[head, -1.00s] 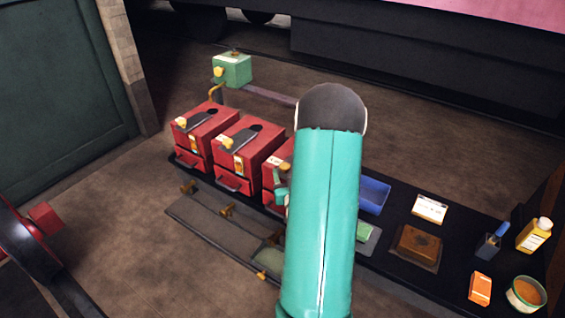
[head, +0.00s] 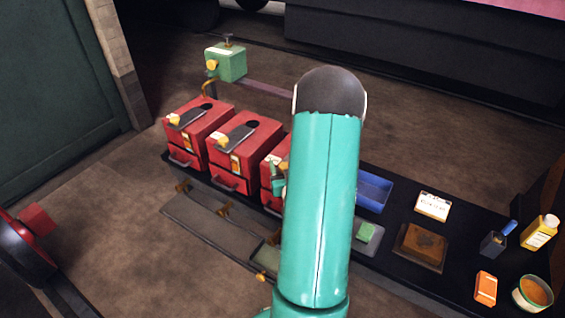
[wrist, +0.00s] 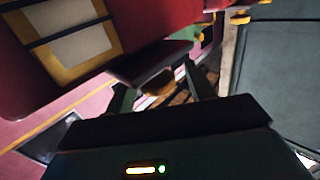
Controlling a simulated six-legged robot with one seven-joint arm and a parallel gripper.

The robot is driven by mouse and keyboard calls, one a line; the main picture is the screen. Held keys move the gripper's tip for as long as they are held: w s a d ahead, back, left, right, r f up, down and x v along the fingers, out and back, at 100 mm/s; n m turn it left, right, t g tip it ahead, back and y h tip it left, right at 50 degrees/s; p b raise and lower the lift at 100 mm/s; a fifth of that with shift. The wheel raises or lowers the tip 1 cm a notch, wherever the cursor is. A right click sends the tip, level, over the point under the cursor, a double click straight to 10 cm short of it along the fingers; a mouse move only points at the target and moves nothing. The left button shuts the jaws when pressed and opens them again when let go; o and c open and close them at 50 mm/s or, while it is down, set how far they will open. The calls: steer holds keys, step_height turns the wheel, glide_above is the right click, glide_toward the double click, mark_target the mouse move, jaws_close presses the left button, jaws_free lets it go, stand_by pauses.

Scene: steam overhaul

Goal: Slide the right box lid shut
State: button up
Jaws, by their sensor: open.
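The right red box (head: 268,172) stands at the right end of a row of three red boxes, and my arm hides most of it and its lid in the head view. My gripper (head: 279,178) shows only in part, at that box's front beside my arm. In the wrist view my gripper (wrist: 160,90) is open. A yellow knob (wrist: 157,84) under a dark plate (wrist: 150,62) appears between its fingertips; contact cannot be told. A red box wall (wrist: 40,80) with a yellow-framed label fills the upper left there.
The middle red box (head: 240,145) and left red box (head: 195,125) have dark lids with yellow knobs. A green box (head: 226,63) stands behind. A blue tray (head: 374,190), a brown block (head: 424,243) and an orange tub (head: 532,293) lie to the right on the dark bench.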

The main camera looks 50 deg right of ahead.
steer(key=shift+s, duration=0.15)
steer(key=shift+c, duration=1.1)
jaws_close()
steer(key=d, duration=0.6)
steer(key=shift+w+d+r, duration=0.1)
steer(key=shift+w+d, duration=0.25)
steer(key=shift+d, duration=0.15)
steer(key=shift+o, duration=1.1)
jaws_free()
steer(key=shift+d, duration=0.1)
steer(key=v, duration=1.4)
